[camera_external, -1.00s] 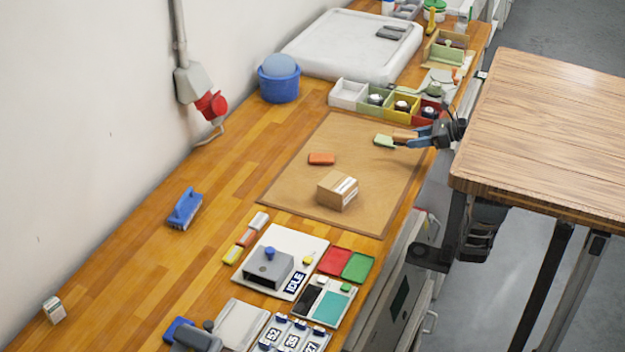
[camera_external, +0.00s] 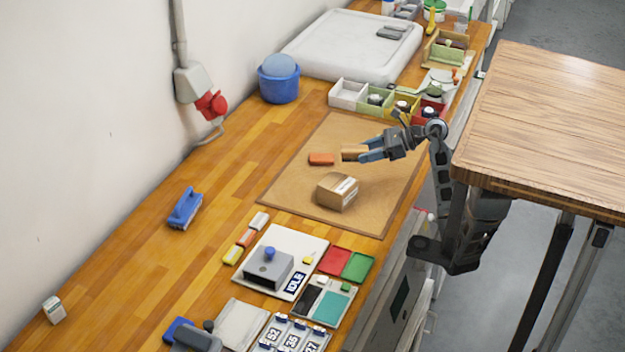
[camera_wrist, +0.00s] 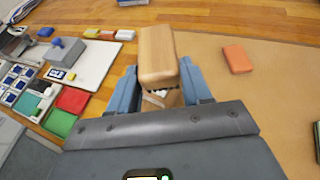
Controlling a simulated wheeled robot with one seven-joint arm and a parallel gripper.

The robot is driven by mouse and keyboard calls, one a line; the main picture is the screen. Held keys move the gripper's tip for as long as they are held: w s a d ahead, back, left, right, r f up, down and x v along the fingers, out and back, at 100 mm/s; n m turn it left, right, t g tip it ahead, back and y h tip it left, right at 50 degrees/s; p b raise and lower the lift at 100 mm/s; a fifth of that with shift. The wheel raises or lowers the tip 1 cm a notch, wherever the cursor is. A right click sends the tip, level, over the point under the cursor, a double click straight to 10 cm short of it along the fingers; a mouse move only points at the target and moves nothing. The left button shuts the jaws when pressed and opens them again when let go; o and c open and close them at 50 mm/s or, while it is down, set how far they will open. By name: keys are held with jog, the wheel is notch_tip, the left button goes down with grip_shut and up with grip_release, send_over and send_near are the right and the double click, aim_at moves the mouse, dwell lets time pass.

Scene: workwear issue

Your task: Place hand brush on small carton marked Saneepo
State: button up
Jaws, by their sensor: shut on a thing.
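My gripper (camera_external: 371,153) is shut on a wooden block-shaped hand brush (camera_external: 353,151) and holds it above the brown mat, behind the carton in the external view. In the wrist view the brush (camera_wrist: 158,55) sits between the blue fingers (camera_wrist: 160,90), with a dark jagged edge under it. The small carton (camera_external: 337,193) is brown with a white label and stands on the mat; its lettering is too small to read. In the wrist view it is mostly hidden behind the brush and gripper.
An orange block (camera_external: 321,159) lies on the brown mat (camera_external: 300,190) near the carton. A blue brush (camera_external: 185,208) lies on the bench at left. Colored bins (camera_external: 348,95) stand behind the mat. A white board with a grey box (camera_external: 268,268) is in front.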

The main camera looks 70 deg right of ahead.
aim_at(351, 182)
jog(key=w+a+f, duration=0.3)
jog(key=shift+w+a, duration=0.15)
jog(key=shift+a+f+p, duration=0.1)
jog(key=shift+f+p, duration=0.25)
jog(key=shift+f, duration=1.65)
jog(key=shift+f, duration=0.2)
jog(key=o, duration=1.1)
jog(key=shift+r, duration=0.1)
jog(key=shift+r, duration=0.1)
jog(key=shift+r, duration=0.1)
jog(key=b+v, duration=0.1)
jog(key=v, duration=1.1)
